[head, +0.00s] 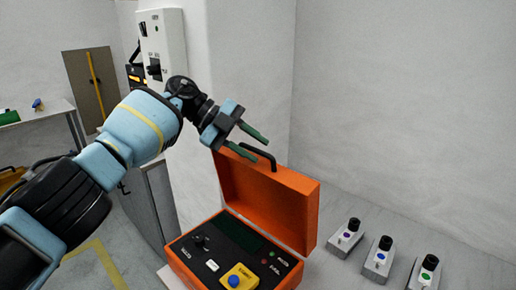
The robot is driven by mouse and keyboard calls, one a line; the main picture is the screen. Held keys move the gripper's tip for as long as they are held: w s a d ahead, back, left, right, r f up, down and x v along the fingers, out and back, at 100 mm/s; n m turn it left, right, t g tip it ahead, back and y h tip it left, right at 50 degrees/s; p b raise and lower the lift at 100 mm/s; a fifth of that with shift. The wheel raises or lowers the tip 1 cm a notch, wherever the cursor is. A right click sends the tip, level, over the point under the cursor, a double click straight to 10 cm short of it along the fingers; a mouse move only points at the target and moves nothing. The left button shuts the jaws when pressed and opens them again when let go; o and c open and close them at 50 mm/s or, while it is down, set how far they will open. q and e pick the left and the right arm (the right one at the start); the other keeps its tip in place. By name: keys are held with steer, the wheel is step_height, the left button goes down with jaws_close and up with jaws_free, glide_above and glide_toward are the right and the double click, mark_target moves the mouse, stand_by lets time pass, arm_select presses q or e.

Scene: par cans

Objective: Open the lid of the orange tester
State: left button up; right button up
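The orange tester (185,265) sits on a light surface at the bottom middle of the head view. Its lid (265,200) stands raised at the back of the case, and the dark panel with buttons inside is exposed. A dark handle (270,158) is on the lid's top edge. My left gripper (263,151) is at that top edge, by the handle, with its two green fingers apart. I cannot tell whether a finger touches the lid or handle. My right gripper is not in view.
Several small grey button boxes (379,260) stand on the surface to the right of the tester. A white wall box (164,42) is mounted on the pillar behind my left arm. A table (40,112) with a green object is at the far left. The space above the button boxes is free.

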arm_select(q)
steer(key=b+v, duration=0.1)
steer(key=v, duration=0.5)
steer(key=shift+a+r, duration=0.2)
steer(key=shift+r, duration=0.1)
